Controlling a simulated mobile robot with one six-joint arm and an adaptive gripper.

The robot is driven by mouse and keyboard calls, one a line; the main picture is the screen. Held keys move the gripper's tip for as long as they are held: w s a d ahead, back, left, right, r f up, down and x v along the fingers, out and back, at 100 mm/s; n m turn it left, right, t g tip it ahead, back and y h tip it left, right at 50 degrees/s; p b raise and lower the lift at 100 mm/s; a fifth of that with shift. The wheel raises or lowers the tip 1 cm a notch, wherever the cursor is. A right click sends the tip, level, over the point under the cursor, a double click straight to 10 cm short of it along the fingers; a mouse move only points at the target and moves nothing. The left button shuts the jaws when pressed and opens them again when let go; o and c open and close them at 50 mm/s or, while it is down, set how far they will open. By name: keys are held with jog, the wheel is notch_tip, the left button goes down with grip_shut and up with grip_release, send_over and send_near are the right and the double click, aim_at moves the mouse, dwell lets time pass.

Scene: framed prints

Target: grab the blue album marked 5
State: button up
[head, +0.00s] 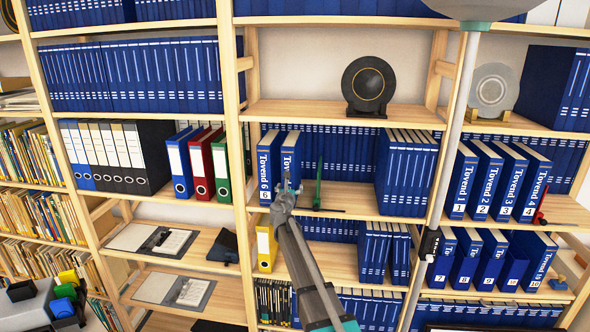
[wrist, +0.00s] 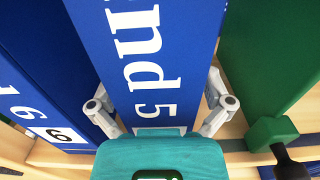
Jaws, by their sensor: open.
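The blue album marked 5 (head: 290,153) stands upright on the middle shelf, its lower part hidden behind my gripper in the head view. In the wrist view the album (wrist: 150,45) fills the middle, with a white "5" and part of the word "Tovend" on its spine. My gripper (head: 287,188) is in front of that spine. In the wrist view my gripper (wrist: 162,98) is open, one finger to each side of the album's spine. I cannot tell whether the fingers touch it.
The blue album marked 6 (head: 268,160) stands close on the left, also in the wrist view (wrist: 45,85). A green object (head: 318,185) stands to the right. Blue albums marked 1 (head: 461,180) to 4 stand farther right. A yellow binder (head: 266,248) is below.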

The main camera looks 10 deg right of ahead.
jog(key=shift+c, duration=0.3)
jog(key=c, duration=1.2)
